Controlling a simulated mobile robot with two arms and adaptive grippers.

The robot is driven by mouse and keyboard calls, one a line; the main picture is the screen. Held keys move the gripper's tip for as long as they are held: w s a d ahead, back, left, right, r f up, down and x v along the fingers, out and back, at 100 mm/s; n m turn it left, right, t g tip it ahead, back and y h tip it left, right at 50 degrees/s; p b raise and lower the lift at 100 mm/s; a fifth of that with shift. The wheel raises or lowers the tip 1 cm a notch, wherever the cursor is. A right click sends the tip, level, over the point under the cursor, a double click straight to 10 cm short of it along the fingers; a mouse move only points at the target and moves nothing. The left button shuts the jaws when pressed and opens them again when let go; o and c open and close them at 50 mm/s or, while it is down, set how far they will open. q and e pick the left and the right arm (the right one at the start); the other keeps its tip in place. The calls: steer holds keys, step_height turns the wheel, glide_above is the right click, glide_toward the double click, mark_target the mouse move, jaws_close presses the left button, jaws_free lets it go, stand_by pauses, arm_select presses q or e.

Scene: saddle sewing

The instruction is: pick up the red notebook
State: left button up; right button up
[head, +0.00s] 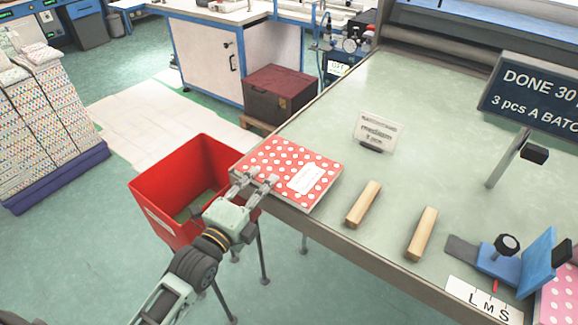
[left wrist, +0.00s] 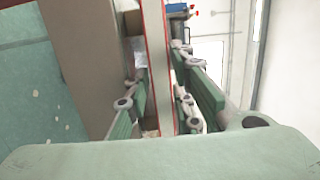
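The red notebook (head: 290,172) has white polka dots and a white label. It lies flat at the table's left edge, its near left corner at my left gripper. My left gripper (head: 256,182) is at this corner with its fingers spread. In the left wrist view the notebook (left wrist: 158,70) shows edge-on as a pale strip with red borders. It stands between the two fingers of my left gripper (left wrist: 162,85), which look slightly apart from it. Any contact is hard to tell. My right gripper is not in view.
A red bin (head: 165,185) stands below the table edge, beside my left arm. On the table (head: 330,225) are a small sign (head: 376,131), two wooden bars (head: 364,204) (head: 422,234) and a blue clamp fixture (head: 520,264). A dark red box (head: 280,92) stands behind.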

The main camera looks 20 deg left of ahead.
mark_target(271, 165)
arm_select(q)
steer(key=shift+w+d, duration=0.15)
steer(key=shift+w, duration=0.5)
steer(key=x, duration=0.1)
steer(key=p+x, duration=0.1)
steer(key=x, duration=0.2)
steer(key=shift+a+r+p, duration=0.2)
steer(key=shift+a+p, duration=0.05)
steer(key=shift+p, duration=0.1)
steer(key=shift+w+d+f, duration=0.1)
steer(key=shift+w+d, duration=0.05)
steer(key=shift+w, duration=0.45)
steer(key=shift+c, duration=0.4)
jaws_close()
